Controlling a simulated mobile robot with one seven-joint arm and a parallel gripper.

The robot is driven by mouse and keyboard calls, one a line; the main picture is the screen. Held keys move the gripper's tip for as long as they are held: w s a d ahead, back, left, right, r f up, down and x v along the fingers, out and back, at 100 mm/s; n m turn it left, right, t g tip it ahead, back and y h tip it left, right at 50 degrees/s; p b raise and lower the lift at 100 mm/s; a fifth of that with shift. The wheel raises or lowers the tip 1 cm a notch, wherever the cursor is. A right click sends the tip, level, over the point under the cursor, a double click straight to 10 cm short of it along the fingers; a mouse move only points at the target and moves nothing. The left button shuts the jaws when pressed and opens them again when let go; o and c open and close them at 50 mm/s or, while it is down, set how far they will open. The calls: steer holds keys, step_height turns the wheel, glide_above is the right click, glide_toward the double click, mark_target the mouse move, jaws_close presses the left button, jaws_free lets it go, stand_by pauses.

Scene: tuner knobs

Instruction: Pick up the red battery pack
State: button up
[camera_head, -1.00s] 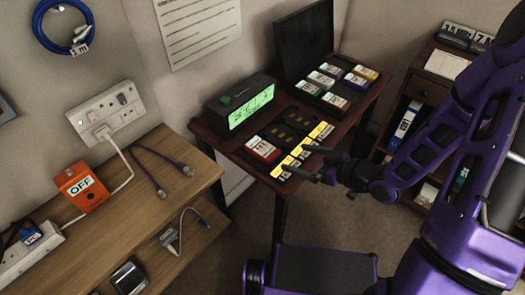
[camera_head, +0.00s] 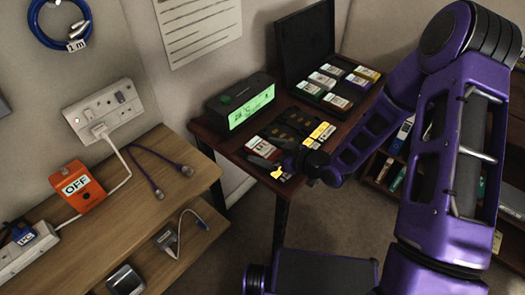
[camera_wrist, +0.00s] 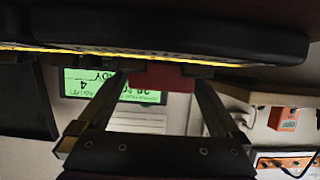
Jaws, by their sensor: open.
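The red battery pack (camera_head: 262,147) has a white label and sits at the left front of the dark charger tray on the small dark red table. My gripper (camera_head: 268,164) is low over the front of this tray, right beside the pack, and covers part of it. In the wrist view, which looks upside down, the open fingers (camera_wrist: 161,76) stand on either side of a red block (camera_wrist: 165,76), apparently the pack. I cannot tell whether they touch it.
A green-lit display (camera_head: 250,110) stands behind the tray. An open black case (camera_head: 330,102) with several coloured packs is at the back right. Yellow-marked pieces (camera_head: 320,132) line the tray's front. A wooden bench (camera_head: 130,205) is at the left.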

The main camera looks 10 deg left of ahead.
steer(key=shift+c, duration=0.2)
steer(key=c, duration=1.4)
